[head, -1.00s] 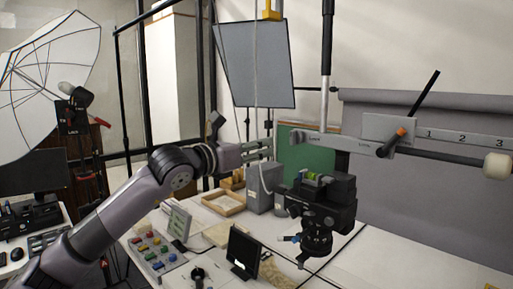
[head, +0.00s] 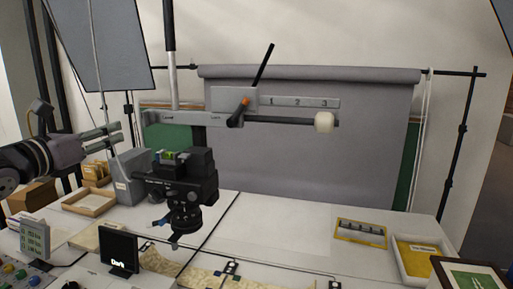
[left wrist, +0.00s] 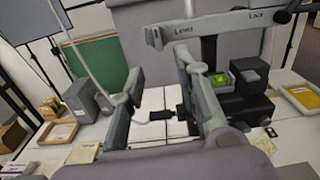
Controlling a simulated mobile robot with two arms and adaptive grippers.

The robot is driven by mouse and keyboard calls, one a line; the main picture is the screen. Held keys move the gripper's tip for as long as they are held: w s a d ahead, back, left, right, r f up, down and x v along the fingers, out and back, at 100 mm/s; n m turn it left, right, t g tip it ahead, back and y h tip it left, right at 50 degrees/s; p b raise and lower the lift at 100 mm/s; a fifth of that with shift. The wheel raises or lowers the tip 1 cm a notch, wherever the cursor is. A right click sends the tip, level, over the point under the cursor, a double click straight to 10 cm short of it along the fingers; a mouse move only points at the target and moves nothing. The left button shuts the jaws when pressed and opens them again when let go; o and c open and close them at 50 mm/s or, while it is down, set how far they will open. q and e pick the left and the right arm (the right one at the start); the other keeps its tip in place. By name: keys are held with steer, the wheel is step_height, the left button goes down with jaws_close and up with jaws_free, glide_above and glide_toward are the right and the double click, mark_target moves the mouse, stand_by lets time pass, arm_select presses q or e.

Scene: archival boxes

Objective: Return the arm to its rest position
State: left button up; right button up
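My left arm (head: 35,160) comes in from the left edge in the head view. My left gripper (head: 118,133) is at its end, fingers pointing right, in front of or above the grey archival box (head: 130,178). In the left wrist view the two fingers (left wrist: 160,97) stand well apart with nothing held between them. The grey box also shows there, left of the fingers (left wrist: 84,102). My right gripper is not in view.
A black camera (head: 185,185) hangs from a stand with a horizontal arm (head: 270,119), right of my gripper. A small dark monitor (head: 119,249) stands in front. A wooden tray (head: 90,202) is at left, a yellow tray (head: 420,260) at right.

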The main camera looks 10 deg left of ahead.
arm_select(q)
steer(key=s+d+f+n+t+h, duration=0.3)
steer(key=d+f+n+h, duration=0.4)
steer(key=d, duration=0.6)
steer(key=s+a+f+n+g+y, duration=0.25)
steer(key=f+n+y, duration=0.25)
steer(key=f+n, duration=0.4)
steer(key=s+a+f+n+g+y, duration=0.1)
steer(key=s+f+n+g+y, duration=0.15)
steer(key=f+n+y, duration=0.45)
steer(key=s+a+f+n+g+y, duration=0.2)
steer(key=s+f+n+y, duration=0.1)
steer(key=f+n, duration=0.8)
steer(key=s+d+f+g+h, duration=0.7)
steer(key=s+d+f+g, duration=0.4)
steer(key=s+d+f, duration=0.7)
step_height(320, 180, down, 30)
steer(key=s+a+b, duration=0.2)
steer(key=b, duration=0.1)
steer(key=s+a+f+g+b, duration=0.2)
steer(key=s+a+f, duration=0.1)
steer(key=s+f, duration=1.4)
steer(key=shift+a+f+y, duration=0.15)
steer(key=shift+f+y, duration=0.15)
steer(key=shift+f, duration=0.55)
